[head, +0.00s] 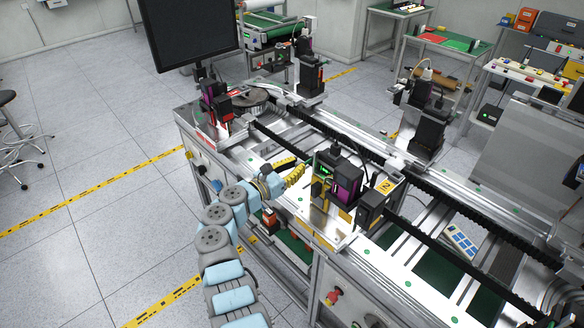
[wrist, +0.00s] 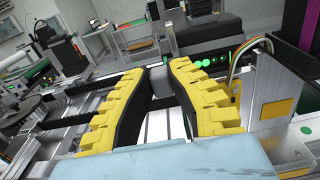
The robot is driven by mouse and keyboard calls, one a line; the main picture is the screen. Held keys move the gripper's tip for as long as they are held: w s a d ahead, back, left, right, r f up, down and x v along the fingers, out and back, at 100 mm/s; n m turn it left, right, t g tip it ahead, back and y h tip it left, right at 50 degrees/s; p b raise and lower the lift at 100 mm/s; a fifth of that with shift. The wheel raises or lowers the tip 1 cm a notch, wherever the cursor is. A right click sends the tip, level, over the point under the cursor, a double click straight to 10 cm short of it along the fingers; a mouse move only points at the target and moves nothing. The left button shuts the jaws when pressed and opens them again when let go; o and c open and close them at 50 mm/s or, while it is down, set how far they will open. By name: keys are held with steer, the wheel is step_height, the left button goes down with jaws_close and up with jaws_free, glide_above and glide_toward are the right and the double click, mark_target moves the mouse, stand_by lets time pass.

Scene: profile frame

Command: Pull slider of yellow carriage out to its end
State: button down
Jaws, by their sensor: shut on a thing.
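The yellow carriage (head: 319,190) sits on the rail frame, with a black and purple unit and a green-lit display on top. In the wrist view its metal plate with a yellow block (wrist: 276,109) and a ribbon cable stands at the right. My gripper (head: 298,172) is at the carriage's left side, low over the frame. In the wrist view its two yellow fingers with black pads (wrist: 166,78) stand around a small grey block (wrist: 158,82), apparently the slider, and are shut on it. The contact itself is partly hidden by the fingers.
Black toothed belts (head: 440,246) and metal rails run along the frame beside the carriage. A monitor (head: 188,30) and a round grey disc (head: 247,101) are at the far left end. Other black units (head: 428,130) stand on the far rail. Open floor lies left of the frame.

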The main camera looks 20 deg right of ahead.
steer(key=shift+a, duration=0.15)
steer(key=c, duration=1)
jaws_free()
steer(key=shift+o, duration=0.2)
steer(key=shift+s, duration=0.1)
steer(key=v, duration=1.2)
steer(key=shift+r, duration=0.1)
